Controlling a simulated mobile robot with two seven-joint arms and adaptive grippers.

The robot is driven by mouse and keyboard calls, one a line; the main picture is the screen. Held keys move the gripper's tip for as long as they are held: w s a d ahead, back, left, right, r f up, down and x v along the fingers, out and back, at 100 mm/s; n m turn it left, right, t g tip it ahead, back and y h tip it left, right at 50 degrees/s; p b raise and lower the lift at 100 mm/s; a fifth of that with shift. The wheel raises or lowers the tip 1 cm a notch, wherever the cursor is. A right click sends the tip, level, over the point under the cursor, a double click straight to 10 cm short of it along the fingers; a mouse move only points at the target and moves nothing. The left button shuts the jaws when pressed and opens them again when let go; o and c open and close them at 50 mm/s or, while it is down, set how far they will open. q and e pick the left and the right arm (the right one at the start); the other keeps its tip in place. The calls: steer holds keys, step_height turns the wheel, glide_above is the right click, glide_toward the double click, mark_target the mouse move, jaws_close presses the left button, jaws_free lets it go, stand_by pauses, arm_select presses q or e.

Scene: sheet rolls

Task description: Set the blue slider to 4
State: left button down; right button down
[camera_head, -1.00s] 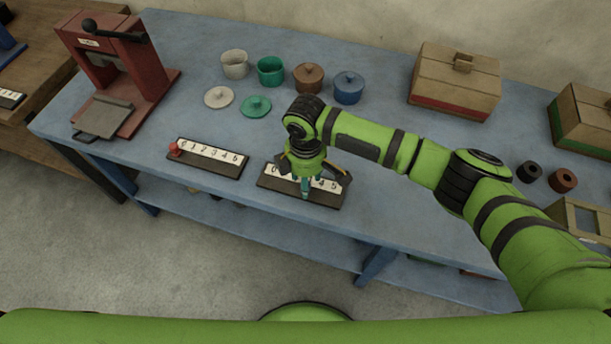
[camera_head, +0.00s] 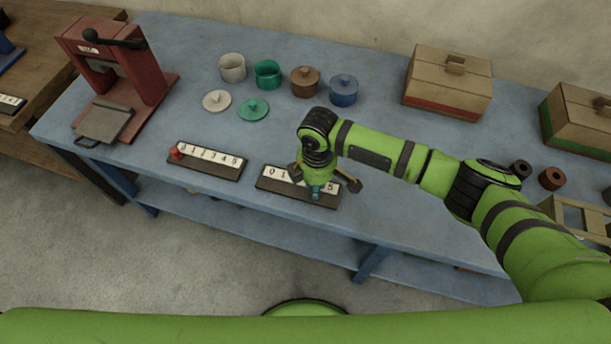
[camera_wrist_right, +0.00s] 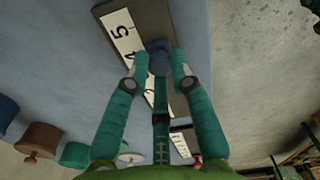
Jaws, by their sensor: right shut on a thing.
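The blue slider's board (camera_head: 265,182) lies at the table's front edge, with a white strip numbered from 0 to 5. In the head view my right gripper (camera_head: 315,191) is over the right part of this board and hides the slider and the middle numbers. In the right wrist view the blue slider knob (camera_wrist_right: 158,52) is between the teal fingertips of my right gripper (camera_wrist_right: 160,60), which is shut on it. The knob is close to the 4, which is partly covered; the 5 shows clear beyond it. My left gripper is not in view.
A similar board (camera_head: 207,161) with a red slider (camera_head: 175,153) at its 0 end lies to the left. A red press (camera_head: 115,75), cups, lidded pots and boxes (camera_head: 448,82) stand farther back. The blue table (camera_head: 400,215) is clear to the right of the blue slider's board.

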steer(key=c, duration=1.1)
jaws_free()
steer(key=shift+o, duration=0.2)
step_height(320, 180, up, 12)
